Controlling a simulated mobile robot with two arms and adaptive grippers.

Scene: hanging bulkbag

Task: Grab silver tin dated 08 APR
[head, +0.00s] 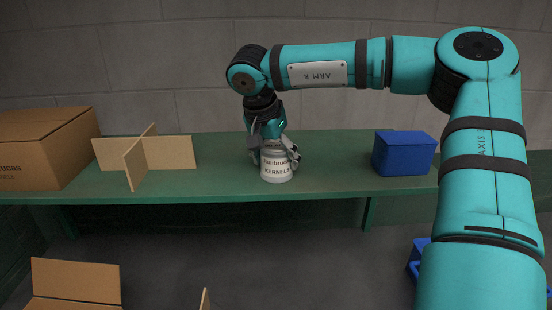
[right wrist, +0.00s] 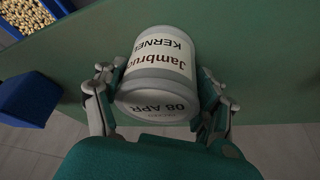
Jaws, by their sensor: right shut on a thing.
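A silver tin (head: 276,165) with a white label stands upright on the green bench, near its front edge. In the right wrist view the tin (right wrist: 162,70) shows the label words "Jambruc..." and "KERNEL..." and "08 APR" on its lid. My right gripper (head: 275,158) comes down from above and is shut on the tin, with one finger on each side; the fingers also show in the right wrist view (right wrist: 157,98). Whether the tin touches the bench is hard to tell. My left gripper is not in view.
The green bench (head: 330,165) has a cardboard box (head: 40,150) and crossed cardboard dividers (head: 145,155) at left and a blue bin (head: 403,153) at right. An open carton (head: 75,277) is below in front. The bench on either side of the tin is clear.

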